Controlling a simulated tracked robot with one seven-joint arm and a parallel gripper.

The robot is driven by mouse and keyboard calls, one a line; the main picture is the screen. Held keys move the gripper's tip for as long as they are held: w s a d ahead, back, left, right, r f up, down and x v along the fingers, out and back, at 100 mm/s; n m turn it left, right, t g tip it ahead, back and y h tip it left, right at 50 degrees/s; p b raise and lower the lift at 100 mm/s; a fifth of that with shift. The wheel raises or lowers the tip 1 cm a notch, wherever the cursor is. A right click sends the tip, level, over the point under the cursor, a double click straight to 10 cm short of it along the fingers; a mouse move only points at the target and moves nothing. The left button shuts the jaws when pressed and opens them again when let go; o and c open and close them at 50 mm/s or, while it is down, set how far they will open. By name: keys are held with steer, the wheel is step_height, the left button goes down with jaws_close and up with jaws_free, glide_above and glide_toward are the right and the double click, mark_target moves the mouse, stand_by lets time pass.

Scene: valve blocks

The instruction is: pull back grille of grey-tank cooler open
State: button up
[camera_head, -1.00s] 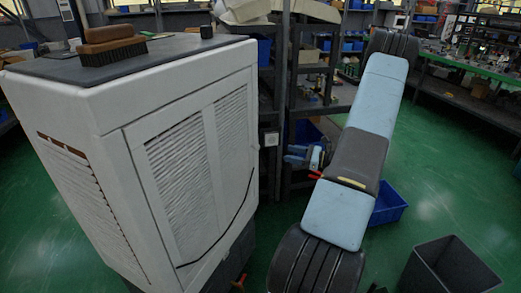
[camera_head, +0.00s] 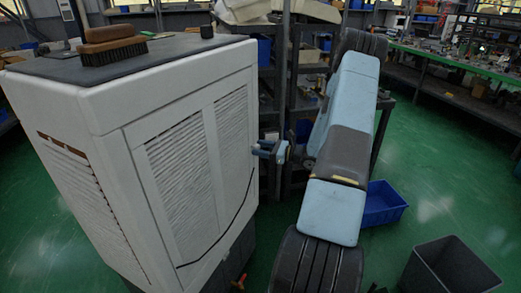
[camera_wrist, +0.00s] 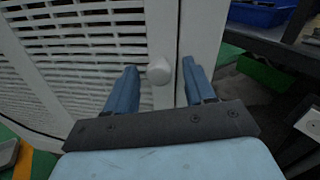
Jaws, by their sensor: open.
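The white cooler (camera_head: 110,110) stands at the left in the head view. Its slatted back grille (camera_head: 180,163) faces right and looks flush with the body; it also shows in the wrist view (camera_wrist: 85,35). A pale rounded knob (camera_wrist: 159,71) sits on the grille's plain edge strip, beside a vertical seam. My gripper (camera_wrist: 160,76) is open, with one blue finger on each side of the knob. I cannot tell whether either finger touches it. In the head view my gripper (camera_head: 260,147) is at the cooler's right edge, and the knob is hidden there.
A blue bin (camera_head: 383,204) and a dark open bin (camera_head: 450,268) stand on the green floor at right. Shelving stands behind my arm.

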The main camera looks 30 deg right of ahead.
jaws_close()
stand_by(0.6)
